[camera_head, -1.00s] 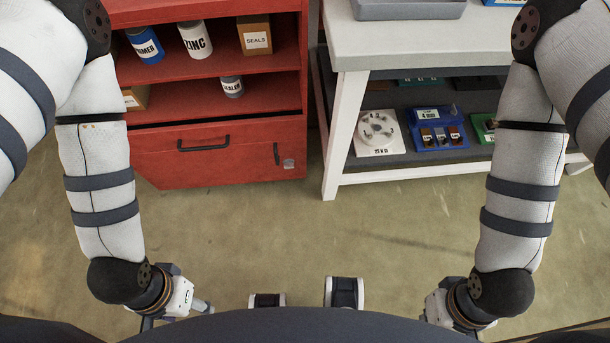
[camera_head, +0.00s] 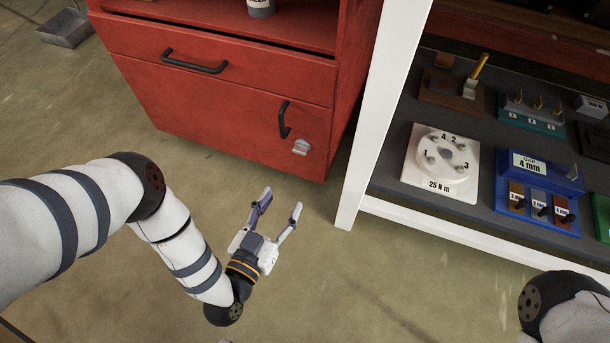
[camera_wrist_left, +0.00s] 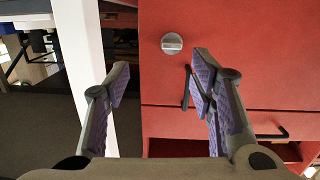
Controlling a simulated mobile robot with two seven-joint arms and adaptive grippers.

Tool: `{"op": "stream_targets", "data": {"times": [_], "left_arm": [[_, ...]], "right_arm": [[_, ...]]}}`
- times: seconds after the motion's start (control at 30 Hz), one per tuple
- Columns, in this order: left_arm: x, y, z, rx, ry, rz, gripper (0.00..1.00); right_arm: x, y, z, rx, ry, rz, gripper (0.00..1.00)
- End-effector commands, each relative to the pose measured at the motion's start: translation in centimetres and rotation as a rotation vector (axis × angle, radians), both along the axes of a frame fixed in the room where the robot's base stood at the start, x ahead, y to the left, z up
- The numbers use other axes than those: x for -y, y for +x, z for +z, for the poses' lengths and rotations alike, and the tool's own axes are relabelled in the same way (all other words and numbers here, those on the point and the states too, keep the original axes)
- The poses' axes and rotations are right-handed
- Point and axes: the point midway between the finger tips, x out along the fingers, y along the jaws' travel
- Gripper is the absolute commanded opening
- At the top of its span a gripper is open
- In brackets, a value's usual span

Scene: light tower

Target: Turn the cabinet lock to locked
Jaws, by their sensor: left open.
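The red cabinet (camera_head: 210,105) has a small grey lock knob (camera_head: 301,147) near the right edge of its lower door. The lock also shows in the left wrist view (camera_wrist_left: 172,43), above the gap between the fingers, as a round grey disc with a bar lying about level in that picture. My left gripper (camera_head: 281,202) is open and empty. It is in front of the door, below the lock in the head view, with fingers pointing toward the cabinet and apart from the lock. My right gripper is out of view.
A black upright handle (camera_head: 284,119) is left of the lock, and a drawer handle (camera_head: 195,62) is above. A white table leg (camera_head: 385,120) stands close right of the cabinet. The shelf (camera_head: 395,165) holds a white dial fixture (camera_head: 442,160) and a blue gauge block (camera_head: 540,190).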

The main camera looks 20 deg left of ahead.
Motion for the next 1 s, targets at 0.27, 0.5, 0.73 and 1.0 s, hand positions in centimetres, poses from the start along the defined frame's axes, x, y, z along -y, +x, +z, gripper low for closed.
{"op": "stream_targets", "data": {"times": [0.27,0.5,0.73,1.0], "left_arm": [[-1.5,3.9,-0.1,0.116,0.033,0.048,0.50],[-1.2,10.0,-0.3,0.110,0.031,0.046,0.50],[-1.1,13.2,-0.1,0.108,0.031,0.045,0.50],[-1.0,13.5,0.0,0.108,0.030,0.045,0.50]], "right_arm": [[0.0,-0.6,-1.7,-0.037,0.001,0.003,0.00],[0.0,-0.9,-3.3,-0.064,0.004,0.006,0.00],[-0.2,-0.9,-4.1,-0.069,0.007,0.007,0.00],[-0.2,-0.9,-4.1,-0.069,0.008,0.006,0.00]]}}
